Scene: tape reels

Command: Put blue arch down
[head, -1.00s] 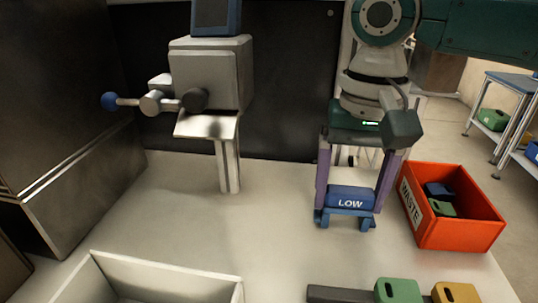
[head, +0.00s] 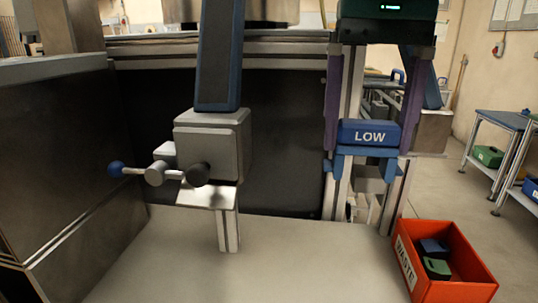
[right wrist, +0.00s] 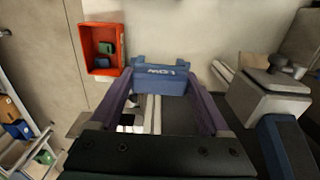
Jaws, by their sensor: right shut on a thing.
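The blue arch (head: 368,133), a block marked LOW, is held upright between the purple fingers of my right gripper (head: 368,152). It hangs in the air, in front of the dark panel's right edge in the head view. In the right wrist view the blue arch (right wrist: 160,78) sits between the two fingertips of the right gripper (right wrist: 163,92), with its label facing away from the palm. My left gripper is not in view.
An orange bin (head: 455,262) marked WASTE, with a blue and a green block in it, stands at the lower right. A grey press-like fixture (head: 212,145) with a lever stands on the pale worktop (head: 300,262), left of the arch. The worktop between them is clear.

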